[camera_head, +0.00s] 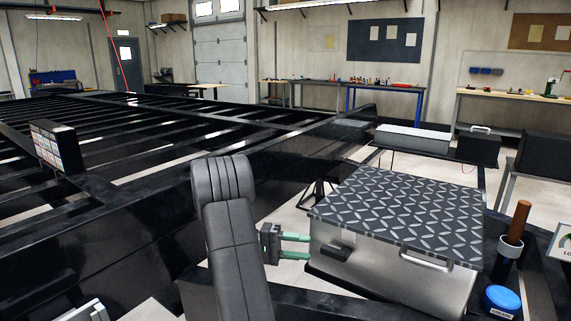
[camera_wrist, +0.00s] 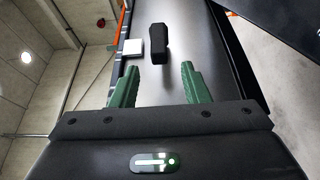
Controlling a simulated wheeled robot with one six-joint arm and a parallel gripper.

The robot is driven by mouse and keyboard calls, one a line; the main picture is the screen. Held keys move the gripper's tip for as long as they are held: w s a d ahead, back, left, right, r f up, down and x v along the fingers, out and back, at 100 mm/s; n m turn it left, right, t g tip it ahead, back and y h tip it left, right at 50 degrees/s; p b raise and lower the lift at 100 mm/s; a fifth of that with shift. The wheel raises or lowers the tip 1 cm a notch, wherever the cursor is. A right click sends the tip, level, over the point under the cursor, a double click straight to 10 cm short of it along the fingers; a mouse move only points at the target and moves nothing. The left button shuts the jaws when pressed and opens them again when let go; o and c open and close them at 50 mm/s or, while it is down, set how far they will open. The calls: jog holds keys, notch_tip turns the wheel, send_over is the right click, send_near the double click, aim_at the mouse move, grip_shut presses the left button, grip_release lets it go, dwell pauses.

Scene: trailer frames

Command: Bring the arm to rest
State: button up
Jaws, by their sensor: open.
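My gripper (camera_head: 295,246) is at the left side of a metal toolbox (camera_head: 390,262) with a dark diamond-plate lid (camera_head: 400,213). Its green fingers point right toward the box's front, near a black latch (camera_head: 331,249). In the wrist view the two green fingers (camera_wrist: 157,88) stand apart with nothing between them. The black latch (camera_wrist: 159,46) on the box front lies beyond the fingertips, apart from them. My grey arm link hides part of the trailer frame behind it.
A black trailer frame (camera_head: 210,140) fills the left and middle. A handle (camera_head: 426,261) sticks out of the box front. Right of the box are a blue round can (camera_head: 502,300) and a brown-handled tool in a holder (camera_head: 518,222). Workbenches stand along the back wall.

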aim_at(323, 246)
jog(key=v, duration=0.6)
jog(key=x, duration=1.2)
jog(key=shift+d, duration=0.15)
jog(key=shift+d+r+y, duration=0.2)
jog(key=shift+r+y, duration=0.1)
jog(key=shift+r+m+t+y+p, duration=0.3)
jog(key=shift+m+y+p, duration=0.1)
jog(key=shift+y, duration=0.1)
jog(key=shift+s, duration=0.1)
